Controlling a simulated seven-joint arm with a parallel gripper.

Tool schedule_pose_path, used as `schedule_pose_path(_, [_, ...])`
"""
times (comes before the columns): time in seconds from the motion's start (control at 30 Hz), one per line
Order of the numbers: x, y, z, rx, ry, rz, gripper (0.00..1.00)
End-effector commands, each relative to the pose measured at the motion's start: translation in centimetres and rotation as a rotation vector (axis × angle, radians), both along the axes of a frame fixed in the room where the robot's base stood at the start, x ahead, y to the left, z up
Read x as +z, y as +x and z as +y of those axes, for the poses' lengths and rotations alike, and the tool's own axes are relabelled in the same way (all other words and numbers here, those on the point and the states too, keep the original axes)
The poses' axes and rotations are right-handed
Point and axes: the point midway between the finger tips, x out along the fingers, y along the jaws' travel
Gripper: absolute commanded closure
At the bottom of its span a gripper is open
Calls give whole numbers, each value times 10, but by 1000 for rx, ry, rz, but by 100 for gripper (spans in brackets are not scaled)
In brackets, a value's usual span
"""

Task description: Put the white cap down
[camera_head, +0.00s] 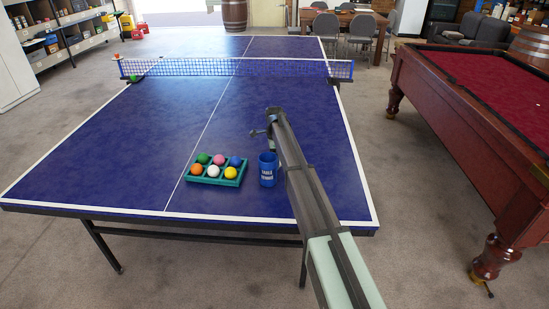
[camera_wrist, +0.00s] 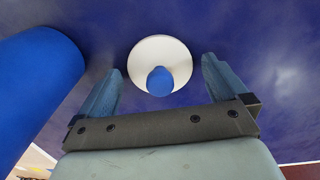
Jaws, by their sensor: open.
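In the wrist view the white cap (camera_wrist: 145,50) shows as a round white disc with a small blue rounded part at its lower middle. Blue table surface lies behind it. My gripper (camera_wrist: 161,66) is open, with one finger on each side of the cap and a visible gap on both sides. I cannot tell whether the cap rests on the table or how far it is from the fingertips. In the head view my gripper (camera_head: 268,127) is above the blue table, behind the blue cup; I cannot make out the cap there.
The blue lettered cup (camera_head: 268,172) stands on the table tennis table (camera_head: 120,165), close to my arm; its side (camera_wrist: 35,85) fills the wrist view's left. A teal tray (camera_head: 215,180) of coloured balls sits left of it. The net (camera_head: 270,69) crosses behind. A pool table (camera_head: 490,130) stands right.

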Motion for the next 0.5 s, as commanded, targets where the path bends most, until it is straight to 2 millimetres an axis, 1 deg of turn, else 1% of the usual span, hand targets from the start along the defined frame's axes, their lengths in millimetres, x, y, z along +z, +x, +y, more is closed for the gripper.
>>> schedule_pose_path(0.17, [2, 0, 0, 0, 0, 0, 0])
schedule_pose_path(0.27, [10, 0, 0, 0, 0, -1, 0])
schedule_pose_path(0.37, [23, 0, 0, 0, 0, -1, 0])
schedule_pose_path(0.5, [49, 0, 0, 0, 0, -2, 0])
